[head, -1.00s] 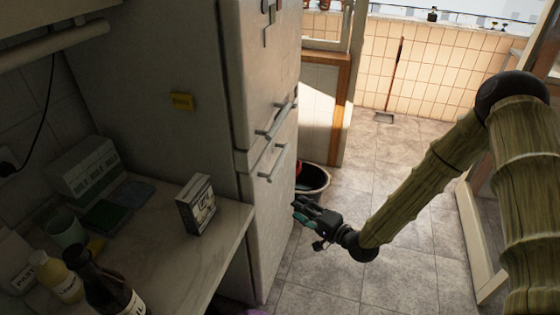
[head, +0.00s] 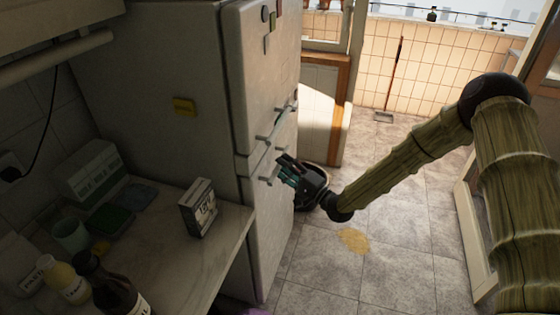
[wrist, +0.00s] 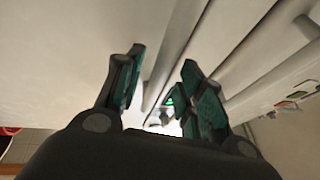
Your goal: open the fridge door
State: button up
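The white fridge (head: 170,90) stands left of centre in the head view, with an upper door (head: 255,70) and a lower door (head: 268,225). Each door has a bar handle: the upper handle (head: 277,123) and, just below it, the lower handle (head: 269,167). Both doors look shut. My gripper (head: 283,168) is at the lower handle, in front of the door. In the wrist view my gripper (wrist: 163,62) has its fingers apart, with a handle bar (wrist: 176,52) showing between them. I cannot tell whether the fingers touch it.
A counter (head: 165,255) left of the fridge holds a small box (head: 198,207), bottles and a cup. A yellow patch (head: 353,240) lies on the tiled floor (head: 390,215). Open floor lies right of the fridge.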

jog(key=shift+x, duration=1.05)
jog(key=shift+c, duration=0.5)
grip_shut()
